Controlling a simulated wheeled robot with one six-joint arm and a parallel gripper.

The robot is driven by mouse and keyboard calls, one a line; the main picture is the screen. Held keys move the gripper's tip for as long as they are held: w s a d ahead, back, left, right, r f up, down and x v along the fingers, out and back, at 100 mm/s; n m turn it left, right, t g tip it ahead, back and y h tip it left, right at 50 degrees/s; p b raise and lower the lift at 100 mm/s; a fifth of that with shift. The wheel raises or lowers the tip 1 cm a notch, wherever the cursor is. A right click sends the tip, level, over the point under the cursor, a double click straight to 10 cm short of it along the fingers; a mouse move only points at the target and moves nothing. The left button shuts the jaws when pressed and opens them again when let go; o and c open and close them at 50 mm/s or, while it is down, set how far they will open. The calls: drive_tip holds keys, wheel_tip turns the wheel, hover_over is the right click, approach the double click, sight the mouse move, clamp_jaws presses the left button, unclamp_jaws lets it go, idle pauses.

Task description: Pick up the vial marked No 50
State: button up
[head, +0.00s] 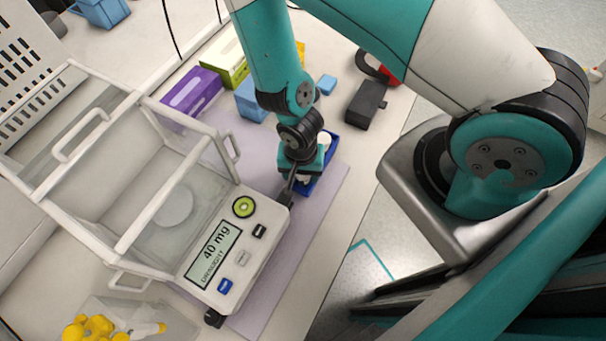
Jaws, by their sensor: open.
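My gripper (289,190) points down beside the back right corner of the balance. Its dark fingers show small and nearly edge-on. A blue tray (332,150) lies just behind and to the right of my gripper, partly hidden by it and my wrist. Whitish round tops, which look like vials (324,138), stand in the tray. More white shows low beside my gripper. No number is readable on any of them, so I cannot tell which is No 50. I see nothing held in the fingers.
Purple (192,90) and yellow-green (224,62) boxes stand behind. A black object (366,103) lies right of the tray. Yellow items (92,328) sit at front left. The lilac mat (300,240) is clear right of the balance.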

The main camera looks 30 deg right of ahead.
drive_tip(key=c, duration=0.8)
